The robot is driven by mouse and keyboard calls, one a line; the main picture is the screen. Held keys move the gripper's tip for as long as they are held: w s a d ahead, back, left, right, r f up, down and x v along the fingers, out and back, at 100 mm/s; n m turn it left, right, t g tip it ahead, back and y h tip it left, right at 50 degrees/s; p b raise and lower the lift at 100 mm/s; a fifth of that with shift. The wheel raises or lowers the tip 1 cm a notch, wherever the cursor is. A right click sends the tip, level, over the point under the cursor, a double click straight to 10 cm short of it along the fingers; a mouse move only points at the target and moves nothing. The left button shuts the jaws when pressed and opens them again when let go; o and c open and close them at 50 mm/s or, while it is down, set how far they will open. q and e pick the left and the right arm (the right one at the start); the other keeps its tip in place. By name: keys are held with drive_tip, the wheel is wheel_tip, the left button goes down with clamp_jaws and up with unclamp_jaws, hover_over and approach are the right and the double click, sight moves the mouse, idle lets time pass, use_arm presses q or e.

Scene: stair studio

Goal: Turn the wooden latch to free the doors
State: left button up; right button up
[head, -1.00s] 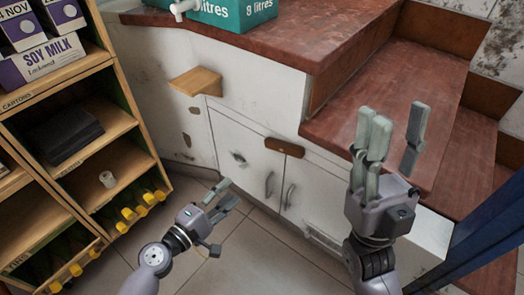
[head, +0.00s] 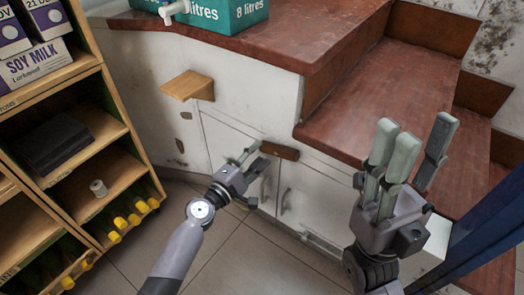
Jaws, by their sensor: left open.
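The wooden latch (head: 279,151) is a dark brown bar lying across the top of the seam between two white cabinet doors. The left door (head: 215,135) is partly hidden by my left gripper, and the right door (head: 310,196) shows a metal handle (head: 285,201). My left gripper (head: 250,152) is open, in front of the left door, with its fingertips close to the latch's left end. I cannot tell whether they touch it. My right gripper (head: 410,140) is open and empty, raised in front of the red steps, to the right of the latch.
A small wooden ledge (head: 187,85) sticks out from the white wall above the left door. Red steps (head: 395,95) rise at the right. A wooden shelf unit (head: 122,180) with cartons and yellow-capped bottles stands at the left. The tiled floor (head: 225,258) before the doors is clear.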

use_arm(q)
drive_tip(key=shift+x, duration=1.35)
drive_tip(key=shift+c, duration=0.3)
clamp_jaws()
